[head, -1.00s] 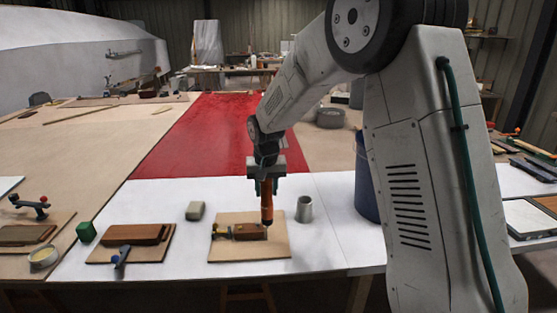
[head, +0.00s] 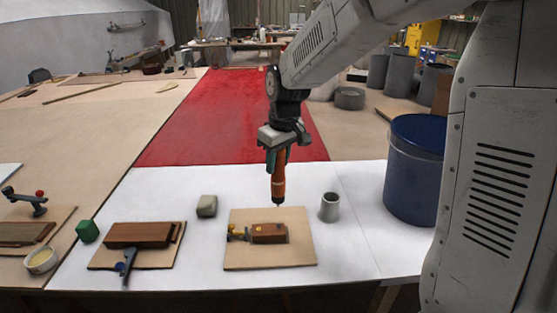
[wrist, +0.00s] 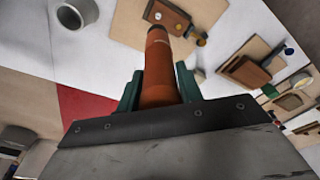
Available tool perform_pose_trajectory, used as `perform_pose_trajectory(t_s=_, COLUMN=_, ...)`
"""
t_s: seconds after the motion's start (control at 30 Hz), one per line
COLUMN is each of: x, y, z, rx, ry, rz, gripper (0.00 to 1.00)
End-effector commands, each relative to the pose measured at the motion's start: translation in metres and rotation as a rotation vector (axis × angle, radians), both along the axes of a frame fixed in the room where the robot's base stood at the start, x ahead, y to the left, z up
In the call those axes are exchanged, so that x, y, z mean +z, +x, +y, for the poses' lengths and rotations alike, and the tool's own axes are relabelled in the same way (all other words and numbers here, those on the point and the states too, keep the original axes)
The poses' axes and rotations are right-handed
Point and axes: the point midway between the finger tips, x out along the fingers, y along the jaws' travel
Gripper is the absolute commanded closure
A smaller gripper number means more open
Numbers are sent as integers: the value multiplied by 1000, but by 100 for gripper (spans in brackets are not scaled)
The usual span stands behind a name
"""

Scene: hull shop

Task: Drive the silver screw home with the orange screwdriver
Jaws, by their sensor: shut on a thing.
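My gripper (head: 276,158) is shut on the orange screwdriver (head: 278,183) and holds it upright, tip down. The wrist view shows the screwdriver (wrist: 158,65) between the green fingers. Its lower end is in the air above the far edge of a brown wooden block (head: 270,235), apart from it. The block lies on a light board (head: 300,255), with a small yellow and dark clamp (head: 237,234) at its left end. A small yellow, round spot shows on the block's top.
A grey metal cup (head: 329,207) stands right of the board, and a blue drum (head: 415,170) farther right. To the left are a grey-green block (head: 207,206), a green cube (head: 87,231) and another board with a brown block (head: 138,235). White table lies bare between them.

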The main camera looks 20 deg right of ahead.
Motion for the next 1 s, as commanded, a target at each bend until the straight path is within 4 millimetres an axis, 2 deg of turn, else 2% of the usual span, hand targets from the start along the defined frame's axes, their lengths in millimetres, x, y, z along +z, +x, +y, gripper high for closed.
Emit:
perform_pose_trajectory(t_s=0.17, x=0, y=-9, z=2, rx=65, ry=1, rz=-3, gripper=87)
perform_pose_trajectory(t_s=0.7, x=-50, y=-8, z=1, rx=61, ry=1, rz=-2, gripper=87)
perform_pose_trajectory(t_s=1.0, x=-58, y=-8, z=1, rx=60, ry=1, rz=-4, gripper=87)
